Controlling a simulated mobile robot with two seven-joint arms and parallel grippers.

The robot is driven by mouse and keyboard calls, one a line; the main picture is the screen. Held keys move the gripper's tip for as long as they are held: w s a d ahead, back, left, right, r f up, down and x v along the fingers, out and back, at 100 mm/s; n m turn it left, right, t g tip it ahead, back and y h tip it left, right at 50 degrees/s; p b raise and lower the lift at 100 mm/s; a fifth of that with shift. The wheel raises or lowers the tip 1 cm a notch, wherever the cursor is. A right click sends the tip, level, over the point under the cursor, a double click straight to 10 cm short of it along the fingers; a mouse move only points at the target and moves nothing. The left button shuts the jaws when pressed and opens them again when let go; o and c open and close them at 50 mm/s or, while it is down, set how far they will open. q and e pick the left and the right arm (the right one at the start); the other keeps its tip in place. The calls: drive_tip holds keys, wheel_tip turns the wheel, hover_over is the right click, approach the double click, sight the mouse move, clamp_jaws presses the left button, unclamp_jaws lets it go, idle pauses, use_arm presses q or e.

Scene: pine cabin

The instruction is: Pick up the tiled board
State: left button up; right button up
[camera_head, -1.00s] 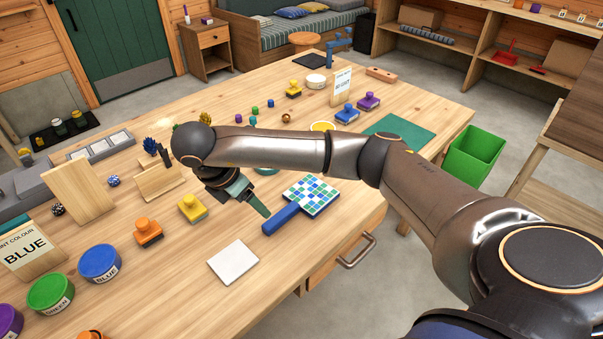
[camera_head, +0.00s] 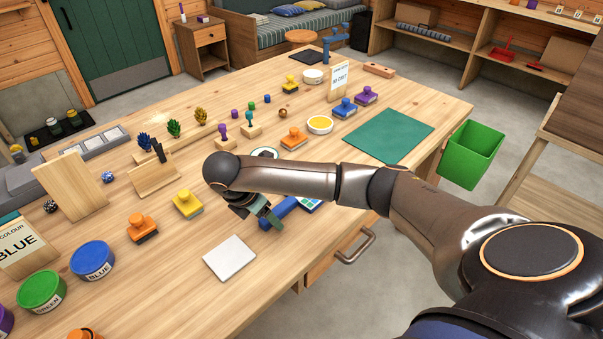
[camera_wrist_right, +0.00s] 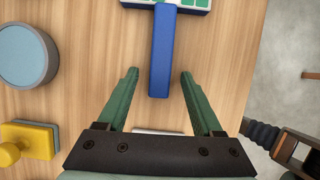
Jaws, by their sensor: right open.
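The tiled board has a blue handle and a face of small coloured tiles. In the head view its tiled face (camera_head: 308,204) shows only in part, as my right arm covers most of it. In the right wrist view the blue handle (camera_wrist_right: 163,55) runs down between my fingers, with the tiled edge (camera_wrist_right: 190,4) at the top. My right gripper (camera_head: 270,216) is open, its green fingers (camera_wrist_right: 158,75) one on each side of the handle's end with gaps on both sides. My left gripper is not in view.
A white square tile (camera_head: 230,258) lies near the table's front edge. A yellow stamp (camera_head: 187,204) and an orange stamp (camera_head: 142,228) stand to the left. A green mat (camera_head: 388,136) lies to the right, and a green bin (camera_head: 473,155) stands beyond the table edge.

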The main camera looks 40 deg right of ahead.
drive_tip(key=shift+c, duration=0.3)
clamp_jaws()
idle(0.4)
